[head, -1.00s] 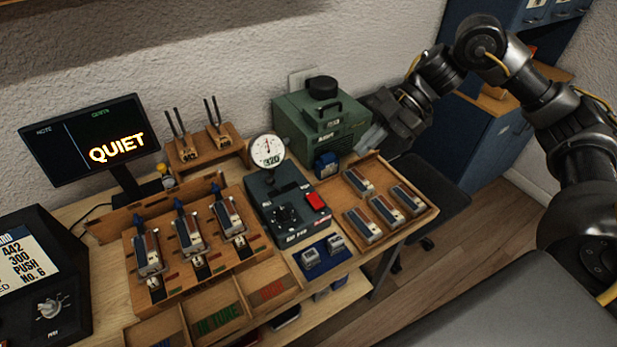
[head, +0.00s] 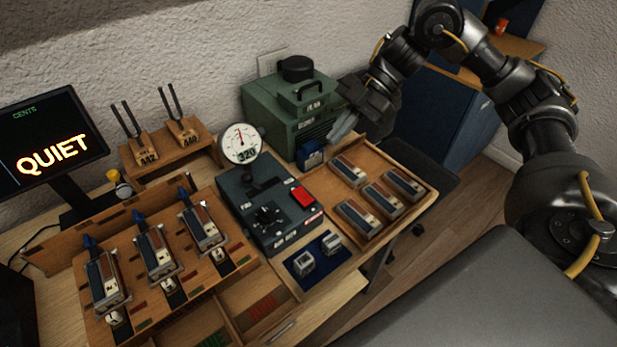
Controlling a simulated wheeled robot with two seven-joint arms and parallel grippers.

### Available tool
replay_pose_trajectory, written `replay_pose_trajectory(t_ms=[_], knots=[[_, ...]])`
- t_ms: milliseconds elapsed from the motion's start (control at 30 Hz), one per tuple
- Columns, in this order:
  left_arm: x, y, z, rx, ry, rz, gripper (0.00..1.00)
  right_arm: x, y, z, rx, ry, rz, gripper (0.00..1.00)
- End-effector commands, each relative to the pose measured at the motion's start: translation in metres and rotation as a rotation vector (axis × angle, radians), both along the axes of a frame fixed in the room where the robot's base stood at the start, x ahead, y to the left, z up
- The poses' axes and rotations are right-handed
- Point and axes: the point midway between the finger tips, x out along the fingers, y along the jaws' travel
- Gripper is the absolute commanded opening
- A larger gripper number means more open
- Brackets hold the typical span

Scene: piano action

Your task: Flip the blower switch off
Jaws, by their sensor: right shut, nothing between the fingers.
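The blower looks to be the green metal box (head: 290,118) with a carry handle and a black round cap, at the back of the bench. A small blue unit (head: 311,154) sits at its front right corner; I cannot tell whether it carries the switch. My right gripper (head: 342,126) is shut and empty, just right of the blower's front and above the blue unit, apart from the red rocker. My left gripper is not in view.
A round dial gauge (head: 240,144) stands on the gauge box. A wooden tray (head: 408,208) with several key blocks lies to the right. A wooden rack (head: 190,285) with three action pieces is at front left. A screen (head: 50,145) reads QUIET. A grey chair stands behind the tray.

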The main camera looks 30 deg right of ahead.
Motion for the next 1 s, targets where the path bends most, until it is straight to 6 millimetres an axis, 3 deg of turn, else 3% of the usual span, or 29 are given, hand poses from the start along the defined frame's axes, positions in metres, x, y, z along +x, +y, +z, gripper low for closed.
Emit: replay_pose_trajectory(t_ms=[267,667,800,1000], knots=[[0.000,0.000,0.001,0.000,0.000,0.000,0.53,-0.002,0.017,-0.018,0.001,0.004,0.003,0.00],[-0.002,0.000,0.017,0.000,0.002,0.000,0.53,-0.004,0.073,-0.072,0.001,0.006,-0.001,0.00],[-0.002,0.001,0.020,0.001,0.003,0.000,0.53,-0.001,0.070,-0.093,0.000,0.006,-0.006,0.00],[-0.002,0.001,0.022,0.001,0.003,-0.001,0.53,0.002,0.070,-0.108,-0.001,0.002,-0.005,0.00]])
